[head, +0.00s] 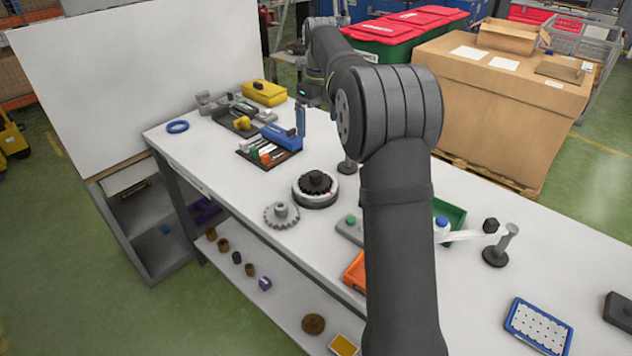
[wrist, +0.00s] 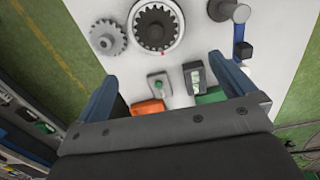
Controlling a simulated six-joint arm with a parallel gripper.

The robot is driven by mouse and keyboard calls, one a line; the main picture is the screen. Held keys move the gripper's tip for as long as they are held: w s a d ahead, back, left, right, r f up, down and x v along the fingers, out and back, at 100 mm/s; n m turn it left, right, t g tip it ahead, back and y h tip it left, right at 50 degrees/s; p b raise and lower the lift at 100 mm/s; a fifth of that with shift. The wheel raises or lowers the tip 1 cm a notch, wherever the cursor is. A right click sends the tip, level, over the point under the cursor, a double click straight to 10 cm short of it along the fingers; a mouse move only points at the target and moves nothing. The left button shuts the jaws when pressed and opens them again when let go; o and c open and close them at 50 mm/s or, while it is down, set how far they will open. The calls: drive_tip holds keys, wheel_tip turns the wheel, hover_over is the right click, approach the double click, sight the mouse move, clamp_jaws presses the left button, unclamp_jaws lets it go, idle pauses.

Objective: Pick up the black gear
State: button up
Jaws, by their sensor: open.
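The black gear (head: 316,182) lies on a round turntable (head: 317,203) with a light rim, near the middle of the white table. In the wrist view the black gear (wrist: 156,27) is at the top, seen from above, with the turntable's pale ring around it. A grey gear (head: 282,214) with a raised hub lies beside the turntable, and it also shows in the wrist view (wrist: 108,38). My gripper (wrist: 158,75) is open and empty, its two blue fingers spread wide. The black gear is beyond the fingertips, apart from them.
A grey button box with a green button (head: 350,220), an orange tray (head: 355,271) and a green bin (head: 452,212) stand near my arm. A post on a round base (head: 497,249) stands to the right. Tool trays (head: 268,153) lie behind the turntable.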

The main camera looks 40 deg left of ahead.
hover_over(315, 173)
drive_tip(key=f, duration=1.2)
drive_tip(key=shift+w+a, duration=0.2)
drive_tip(key=shift+s+d+f, duration=0.1)
drive_tip(key=shift+d+f, duration=0.05)
drive_tip(key=shift+f, duration=1.3)
drive_tip(key=shift+s+d+f, duration=0.1)
drive_tip(key=shift+f, duration=1.3)
drive_tip(key=c, duration=1)
drive_tip(key=shift+r, duration=0.1)
drive_tip(key=shift+c, duration=1.3)
drive_tip(key=shift+r, duration=0.1)
